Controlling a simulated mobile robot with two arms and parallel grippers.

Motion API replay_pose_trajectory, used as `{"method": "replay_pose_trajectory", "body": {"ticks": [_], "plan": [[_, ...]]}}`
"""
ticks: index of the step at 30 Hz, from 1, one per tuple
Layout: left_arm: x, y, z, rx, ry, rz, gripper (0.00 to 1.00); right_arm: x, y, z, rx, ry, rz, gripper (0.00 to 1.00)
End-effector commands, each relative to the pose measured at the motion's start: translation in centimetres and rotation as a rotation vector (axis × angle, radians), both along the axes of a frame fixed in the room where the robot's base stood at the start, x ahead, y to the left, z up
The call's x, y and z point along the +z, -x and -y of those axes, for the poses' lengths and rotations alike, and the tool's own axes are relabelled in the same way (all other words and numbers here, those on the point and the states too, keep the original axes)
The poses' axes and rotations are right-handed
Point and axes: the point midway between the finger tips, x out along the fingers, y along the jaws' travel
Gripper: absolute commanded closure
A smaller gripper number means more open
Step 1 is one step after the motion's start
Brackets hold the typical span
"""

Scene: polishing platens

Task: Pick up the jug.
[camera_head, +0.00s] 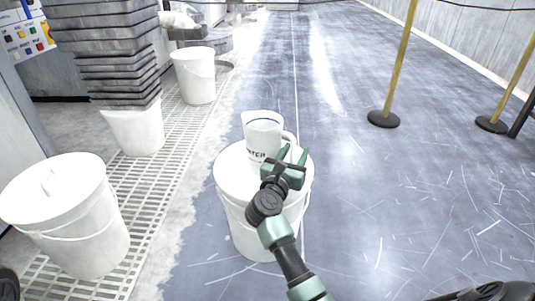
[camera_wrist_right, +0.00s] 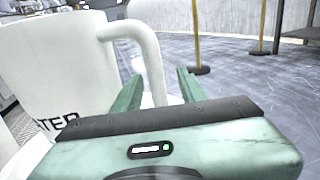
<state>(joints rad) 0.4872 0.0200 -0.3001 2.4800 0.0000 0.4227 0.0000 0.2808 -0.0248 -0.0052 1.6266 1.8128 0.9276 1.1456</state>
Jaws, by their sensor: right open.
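The white jug (camera_head: 262,133) has dark lettering on its side and a handle on its right. It stands upright on the lid of a white bucket (camera_head: 236,178). My right gripper (camera_head: 294,152) is open at the handle side of the jug. In the right wrist view, the jug (camera_wrist_right: 52,72) fills the left. Its handle (camera_wrist_right: 150,62) comes down behind and between the two green fingers of my right gripper (camera_wrist_right: 160,92). I cannot tell whether the fingers touch the handle. My left gripper is not in view.
Another lidded white bucket (camera_head: 75,215) stands at the left on a grated strip. Stacked grey trays (camera_head: 108,50) rise from a bucket behind it, with one more bucket (camera_head: 194,75) farther back. Yellow posts (camera_head: 398,65) stand at the right. The floor right of the jug is clear.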

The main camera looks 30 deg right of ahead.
Motion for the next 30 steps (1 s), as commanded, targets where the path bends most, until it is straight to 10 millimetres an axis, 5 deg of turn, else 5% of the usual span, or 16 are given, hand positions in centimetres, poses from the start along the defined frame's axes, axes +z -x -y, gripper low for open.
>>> {"method": "replay_pose_trajectory", "body": {"ticks": [9, 13, 14, 30], "plan": [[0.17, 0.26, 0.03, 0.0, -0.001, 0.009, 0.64, 0.08, -0.4, 0.43, 0.001, 0.0, 0.0, 0.61], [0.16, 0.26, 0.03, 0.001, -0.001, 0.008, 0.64, 0.07, -0.39, 0.43, 0.001, 0.0, 0.0, 0.97], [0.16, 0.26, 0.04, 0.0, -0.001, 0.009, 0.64, 0.07, -0.39, 0.43, 0.001, 0.0, 0.0, 1.0], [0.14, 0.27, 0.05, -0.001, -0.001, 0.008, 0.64, 0.04, -0.38, 0.4, 0.001, 0.0, 0.0, 1.0]]}}
